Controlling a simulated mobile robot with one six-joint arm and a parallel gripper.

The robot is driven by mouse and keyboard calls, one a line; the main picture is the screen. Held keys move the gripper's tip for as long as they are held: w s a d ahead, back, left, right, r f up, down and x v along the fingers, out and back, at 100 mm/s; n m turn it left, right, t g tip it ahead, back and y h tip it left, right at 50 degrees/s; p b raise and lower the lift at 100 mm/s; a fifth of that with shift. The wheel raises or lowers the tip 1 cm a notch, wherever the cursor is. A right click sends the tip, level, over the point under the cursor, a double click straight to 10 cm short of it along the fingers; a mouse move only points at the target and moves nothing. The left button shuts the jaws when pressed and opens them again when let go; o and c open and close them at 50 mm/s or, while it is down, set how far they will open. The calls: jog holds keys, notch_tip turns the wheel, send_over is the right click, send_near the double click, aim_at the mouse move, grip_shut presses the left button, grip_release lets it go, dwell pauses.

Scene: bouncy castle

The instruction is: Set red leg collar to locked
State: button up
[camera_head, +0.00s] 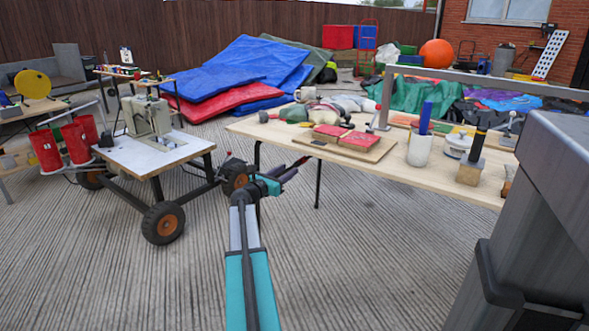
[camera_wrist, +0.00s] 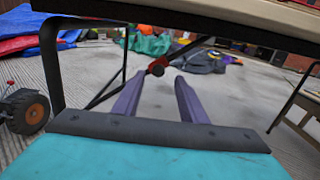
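A small red collar (camera_wrist: 154,68) with a dark round knob sits on a thin dark brace under the worktable (camera_wrist: 235,17) in the wrist view. It shows between and beyond my fingertips, apart from them. Its lock setting is too small to tell. My gripper (camera_wrist: 157,79) is open, with two purple fingers apart and nothing between them. In the head view my gripper (camera_head: 297,166) reaches to the near left side of the worktable (camera_head: 240,126), below its top. I cannot make out the collar in the head view.
A dark table leg (camera_wrist: 50,65) stands close on the left in the wrist view. A wheeled cart (camera_head: 160,152) with a machine stands left of my arm. Tools and red pads (camera_head: 350,136) lie on the worktable. The paved floor in front is clear.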

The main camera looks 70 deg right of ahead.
aim_at(297, 165)
jog(key=shift+b+x, duration=0.6)
jog(key=shift+x, duration=1.95)
jog(key=shift+s, duration=0.1)
grip_shut()
